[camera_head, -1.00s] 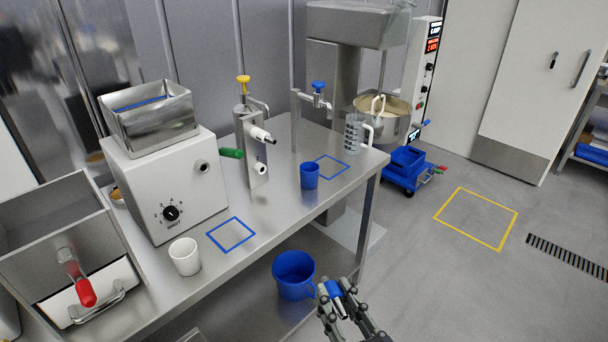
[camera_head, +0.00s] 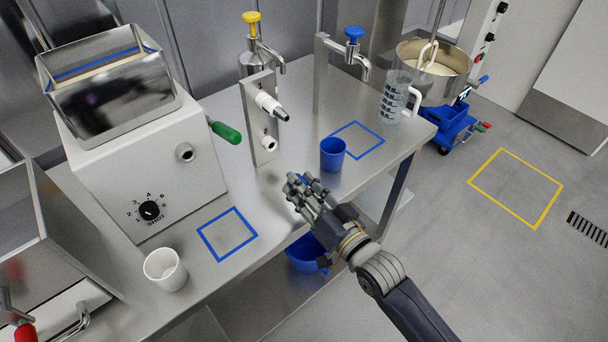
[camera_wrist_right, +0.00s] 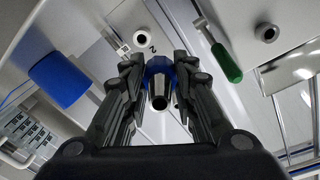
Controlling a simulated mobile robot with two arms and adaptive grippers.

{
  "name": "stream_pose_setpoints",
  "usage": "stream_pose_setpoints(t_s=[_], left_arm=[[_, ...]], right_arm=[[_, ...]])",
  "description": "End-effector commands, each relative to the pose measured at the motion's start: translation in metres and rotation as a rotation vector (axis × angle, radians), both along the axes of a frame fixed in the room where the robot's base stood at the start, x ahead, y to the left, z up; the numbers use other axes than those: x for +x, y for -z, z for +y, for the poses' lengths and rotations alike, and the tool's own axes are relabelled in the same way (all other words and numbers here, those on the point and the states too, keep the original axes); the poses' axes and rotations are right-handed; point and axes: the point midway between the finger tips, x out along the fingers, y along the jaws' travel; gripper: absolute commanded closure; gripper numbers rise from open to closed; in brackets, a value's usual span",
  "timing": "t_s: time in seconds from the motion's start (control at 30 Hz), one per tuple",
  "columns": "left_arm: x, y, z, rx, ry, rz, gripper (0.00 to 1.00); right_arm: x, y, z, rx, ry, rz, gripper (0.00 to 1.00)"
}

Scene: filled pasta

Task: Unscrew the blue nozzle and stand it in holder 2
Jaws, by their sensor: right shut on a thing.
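My right gripper (camera_head: 302,184) is shut on the blue nozzle (camera_wrist_right: 160,68), a blue collar with a metal tip; it also shows in the wrist view (camera_wrist_right: 159,88). In the head view the fingers hide most of the nozzle. The gripper is over the table's front edge, right of and below the steel holder plate (camera_head: 262,125). Holder 2 (camera_wrist_right: 146,40) is an empty white ring beside a printed 2; in the head view it is the lower ring (camera_head: 270,143). The upper holder carries a white nozzle (camera_head: 270,106) with a dark tip. My left gripper is out of view.
A blue cup (camera_head: 333,154) stands right of the plate, near a blue square outline. A green handle (camera_head: 226,132) sticks out from the white machine (camera_head: 150,165) at the left. A white cup (camera_head: 165,269) stands at the front. The yellow tap (camera_head: 252,24) is behind the plate.

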Motion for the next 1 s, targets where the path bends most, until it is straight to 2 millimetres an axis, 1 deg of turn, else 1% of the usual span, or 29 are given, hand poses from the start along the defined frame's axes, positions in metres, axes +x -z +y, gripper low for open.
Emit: stream_pose_setpoints(t_s=[0.03, 0.13, 0.2, 0.3, 0.43, 0.53, 0.67, 0.87, 1.0], left_arm=[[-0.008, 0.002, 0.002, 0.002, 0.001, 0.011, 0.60], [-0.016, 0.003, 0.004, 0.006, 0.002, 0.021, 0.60], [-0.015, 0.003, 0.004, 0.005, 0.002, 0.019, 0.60], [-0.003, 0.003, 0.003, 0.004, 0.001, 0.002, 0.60], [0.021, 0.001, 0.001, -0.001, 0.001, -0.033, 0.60], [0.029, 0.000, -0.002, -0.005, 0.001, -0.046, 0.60], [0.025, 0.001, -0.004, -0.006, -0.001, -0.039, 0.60], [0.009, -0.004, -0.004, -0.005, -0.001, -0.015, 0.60], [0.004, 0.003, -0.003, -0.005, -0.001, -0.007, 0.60]], right_arm=[[0.014, 0.005, 0.001, 0.016, -0.022, 0.010, 1.00], [0.032, 0.013, 0.001, 0.060, -0.052, 0.039, 1.00], [0.042, 0.017, -0.001, 0.084, -0.063, 0.055, 1.00], [0.052, 0.020, -0.004, 0.109, -0.073, 0.071, 1.00], [0.056, 0.022, -0.005, 0.122, -0.077, 0.078, 1.00], [0.056, 0.022, -0.005, 0.125, -0.077, 0.079, 1.00], [0.056, 0.022, -0.005, 0.124, -0.077, 0.079, 1.00], [0.056, 0.019, -0.006, 0.097, -0.075, 0.065, 1.00], [0.064, 0.022, 0.000, 0.093, -0.074, 0.061, 1.00]])
